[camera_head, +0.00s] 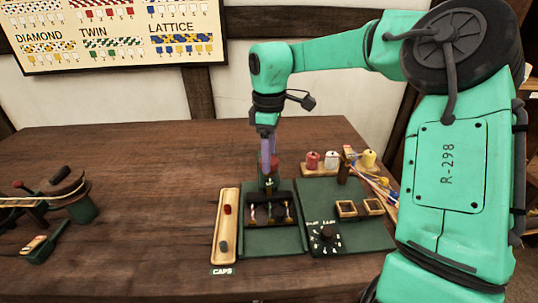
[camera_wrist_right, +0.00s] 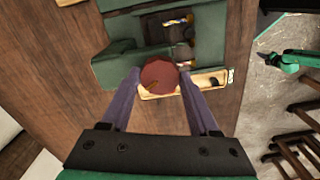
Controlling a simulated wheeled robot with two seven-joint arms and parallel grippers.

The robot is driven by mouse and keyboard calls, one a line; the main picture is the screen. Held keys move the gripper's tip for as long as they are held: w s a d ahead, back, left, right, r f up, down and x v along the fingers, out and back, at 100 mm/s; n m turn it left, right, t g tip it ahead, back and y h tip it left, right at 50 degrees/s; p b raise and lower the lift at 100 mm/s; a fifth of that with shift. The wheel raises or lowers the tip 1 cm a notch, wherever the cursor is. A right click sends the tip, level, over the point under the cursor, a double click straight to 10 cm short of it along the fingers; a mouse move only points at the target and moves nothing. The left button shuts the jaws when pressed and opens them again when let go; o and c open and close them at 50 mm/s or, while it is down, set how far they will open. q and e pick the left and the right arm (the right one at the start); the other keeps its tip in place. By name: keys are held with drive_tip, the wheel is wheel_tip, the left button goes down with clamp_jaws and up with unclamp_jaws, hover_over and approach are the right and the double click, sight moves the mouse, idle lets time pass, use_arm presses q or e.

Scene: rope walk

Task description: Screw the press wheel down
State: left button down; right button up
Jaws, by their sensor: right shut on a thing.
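The press wheel is a dark red round knob (camera_wrist_right: 159,74), seen from above in the right wrist view. In the head view it shows small and partly hidden between the fingers (camera_head: 273,163). My right gripper (camera_head: 268,150) points down over the press, shut on the wheel, with one purple finger on each side in the right wrist view. The press has a green base (camera_head: 272,243) and a dark block (camera_head: 254,200) with small pieces in front. The wheel is above the rear of the press. My left gripper is not in view.
A wooden tray (camera_head: 218,255) with a red and a grey cap lies left of the press. A green board (camera_head: 370,240) with a dial and two wooden frames lies right. Thread spools (camera_head: 331,160) stand behind it. A tool stand (camera_head: 80,208) is far left; the table between is clear.

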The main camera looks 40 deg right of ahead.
drive_tip(key=shift+r, duration=0.1)
drive_tip(key=o, duration=1.4)
drive_tip(key=shift+c, duration=0.2)
wheel_tip(320, 180, up, 14)
drive_tip(key=p, duration=0.2)
drive_tip(key=shift+r, duration=0.25)
